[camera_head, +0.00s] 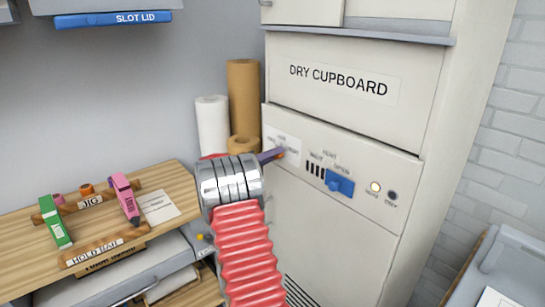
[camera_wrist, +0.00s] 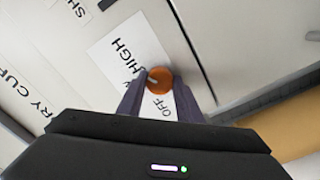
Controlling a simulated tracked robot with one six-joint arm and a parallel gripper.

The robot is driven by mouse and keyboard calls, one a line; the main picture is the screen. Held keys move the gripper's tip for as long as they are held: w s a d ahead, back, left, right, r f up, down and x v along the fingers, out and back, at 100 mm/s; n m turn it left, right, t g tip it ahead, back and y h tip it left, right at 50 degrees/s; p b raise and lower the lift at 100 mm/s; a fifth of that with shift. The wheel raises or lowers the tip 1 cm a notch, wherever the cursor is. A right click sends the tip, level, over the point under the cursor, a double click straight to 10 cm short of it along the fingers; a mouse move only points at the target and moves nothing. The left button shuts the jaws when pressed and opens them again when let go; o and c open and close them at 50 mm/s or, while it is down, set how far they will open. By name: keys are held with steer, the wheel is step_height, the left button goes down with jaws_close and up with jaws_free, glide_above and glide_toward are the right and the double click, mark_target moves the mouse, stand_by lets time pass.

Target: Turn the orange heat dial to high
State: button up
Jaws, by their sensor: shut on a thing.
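The orange heat dial (camera_wrist: 159,80) is on the panel of the dry cupboard (camera_head: 345,205). In the wrist view it sits between the tips of my gripper (camera_wrist: 158,92), which is shut on it. A pale mark on the dial points left in that picture, toward the label's lettering. The white label (camera_wrist: 130,60) reads HIGH above and OFF below; the word between them is partly hidden. In the head view my gripper (camera_head: 272,155) reaches the panel's left end and hides most of the dial.
On the panel right of the dial are a blue vent slider (camera_head: 340,184), a lit lamp (camera_head: 375,187) and a dark one. Paper rolls (camera_head: 213,125) stand left of the cupboard. A wooden shelf (camera_head: 100,215) with a green and a pink tool is at left.

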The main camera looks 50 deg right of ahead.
steer(key=shift+s+f, duration=0.1)
steer(key=shift+f, duration=0.3)
steer(key=o, duration=1)
steer(key=shift+r, duration=0.25)
steer(key=shift+o, duration=0.2)
steer(key=v, duration=1.3)
steer(key=shift+a, duration=0.4)
